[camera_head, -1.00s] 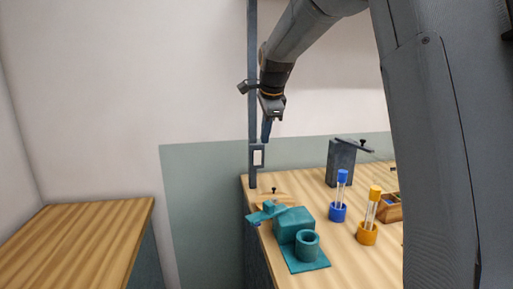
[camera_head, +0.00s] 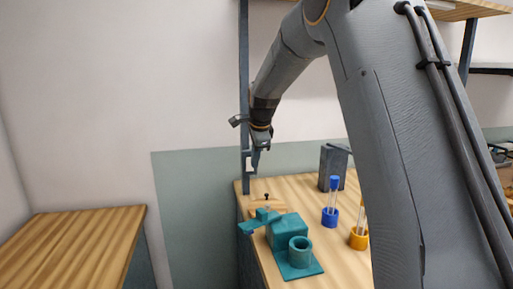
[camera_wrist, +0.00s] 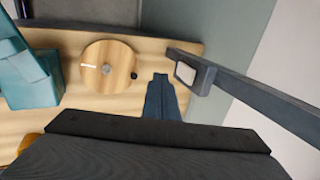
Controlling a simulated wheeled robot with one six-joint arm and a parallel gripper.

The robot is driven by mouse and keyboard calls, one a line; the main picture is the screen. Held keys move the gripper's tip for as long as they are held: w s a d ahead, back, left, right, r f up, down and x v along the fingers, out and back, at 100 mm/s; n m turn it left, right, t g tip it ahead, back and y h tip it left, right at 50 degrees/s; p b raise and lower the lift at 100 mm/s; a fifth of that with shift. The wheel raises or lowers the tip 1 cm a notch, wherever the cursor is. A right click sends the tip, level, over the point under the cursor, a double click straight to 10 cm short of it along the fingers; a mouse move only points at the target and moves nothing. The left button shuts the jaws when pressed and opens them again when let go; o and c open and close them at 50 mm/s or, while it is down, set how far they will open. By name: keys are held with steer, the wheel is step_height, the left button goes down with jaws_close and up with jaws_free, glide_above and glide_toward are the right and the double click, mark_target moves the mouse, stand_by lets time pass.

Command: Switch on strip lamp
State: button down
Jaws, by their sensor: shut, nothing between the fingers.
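A pale switch plate in a dark frame (camera_head: 249,164) sits on the upright dark post at the bench's back left corner. It also shows in the wrist view (camera_wrist: 185,73), right of my fingertips. My gripper (camera_head: 255,162) points downward, shut and empty, at the height of the switch and partly in front of it. In the wrist view my closed fingers (camera_wrist: 160,80) end just left of the switch frame. I cannot tell whether they touch it. I cannot make out the strip lamp itself or whether it is lit.
A teal device (camera_head: 287,232) stands on the wooden bench near the post, beside a round wooden piece (camera_wrist: 110,67) with a dark knob. Glass rods stand in a blue holder (camera_head: 330,217) and an orange holder (camera_head: 358,239). A dark grey block (camera_head: 333,167) stands behind. My arm hides the bench's right part.

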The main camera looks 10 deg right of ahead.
steer(key=shift+w+f+p, duration=0.2)
steer(key=shift+w+p, duration=0.15)
steer(key=shift+w, duration=0.8)
steer(key=shift+w+f+p, duration=0.2)
steer(key=shift+w+p, duration=0.1)
steer(key=shift+w, duration=0.85)
steer(key=shift+w+r, duration=0.15)
steer(key=shift+w, duration=0.25)
steer(key=shift+r, duration=0.1)
